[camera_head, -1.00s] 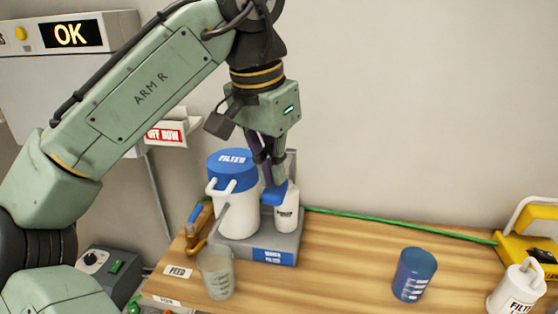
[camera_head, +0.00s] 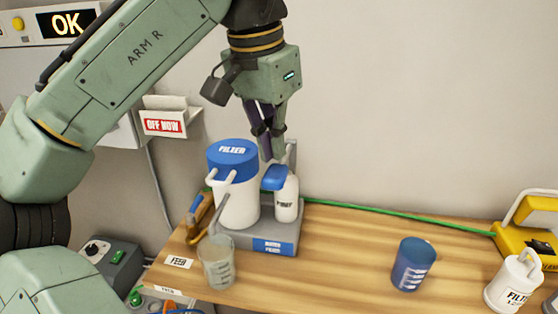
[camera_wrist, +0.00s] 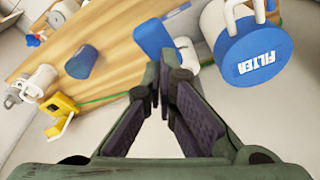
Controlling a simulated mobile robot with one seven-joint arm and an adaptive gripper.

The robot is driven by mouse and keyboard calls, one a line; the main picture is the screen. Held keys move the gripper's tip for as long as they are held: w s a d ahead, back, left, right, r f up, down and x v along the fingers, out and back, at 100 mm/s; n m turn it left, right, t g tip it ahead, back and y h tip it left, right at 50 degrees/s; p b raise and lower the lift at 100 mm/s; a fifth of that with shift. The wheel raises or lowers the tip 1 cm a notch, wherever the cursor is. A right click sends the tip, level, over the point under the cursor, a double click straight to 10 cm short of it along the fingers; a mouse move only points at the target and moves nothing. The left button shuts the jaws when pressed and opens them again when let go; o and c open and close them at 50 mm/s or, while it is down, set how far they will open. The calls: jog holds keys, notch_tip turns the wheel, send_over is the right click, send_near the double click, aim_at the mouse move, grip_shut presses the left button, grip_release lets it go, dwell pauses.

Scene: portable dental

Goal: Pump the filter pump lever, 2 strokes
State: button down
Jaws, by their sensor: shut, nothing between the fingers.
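The filter unit (camera_head: 238,203) has a white body and a blue lid marked FILTER. It stands on a grey base at the back left of the wooden table. Right of it is a small white pump bottle (camera_head: 287,205), topped by the blue lever (camera_head: 274,177), which looks nearly level. My gripper (camera_head: 272,157) is shut and empty, pointing down just above the lever; I cannot tell if its tips touch it. In the wrist view the fingertips (camera_wrist: 160,92) are close together, with the blue lever (camera_wrist: 153,38) beyond them and the lid (camera_wrist: 253,62) to the right.
A clear beaker (camera_head: 217,262) stands in front of the filter unit near a FEED label. A blue cup (camera_head: 413,264), a white jug (camera_head: 514,282) and a yellow device (camera_head: 527,240) are to the right. The middle of the table is clear.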

aim_at(275, 171)
jog(key=shift+f, duration=0.1)
jog(key=shift+s+a+b+x, duration=0.2)
jog(key=shift+b+x, duration=0.5)
jog(key=shift+x, duration=0.6)
jog(key=shift+s+a+b+x, duration=0.2)
jog(key=shift+b+x, duration=0.45)
jog(key=shift+x, duration=0.65)
jog(key=shift+s+a+b+x, duration=0.2)
jog(key=shift+b+x, duration=0.5)
jog(key=shift+x, duration=0.55)
jog(key=shift+f, duration=0.15)
jog(key=shift+d, duration=0.1)
jog(key=p+v, duration=0.3)
jog(key=shift+w+d, duration=0.2)
jog(key=shift+w, duration=0.05)
jog(key=shift+w+p+v, duration=0.2)
jog(key=shift+p+v, duration=0.45)
jog(key=shift+v, duration=0.7)
jog(key=shift+d+r, duration=0.15)
jog(key=shift+r, duration=1.15)
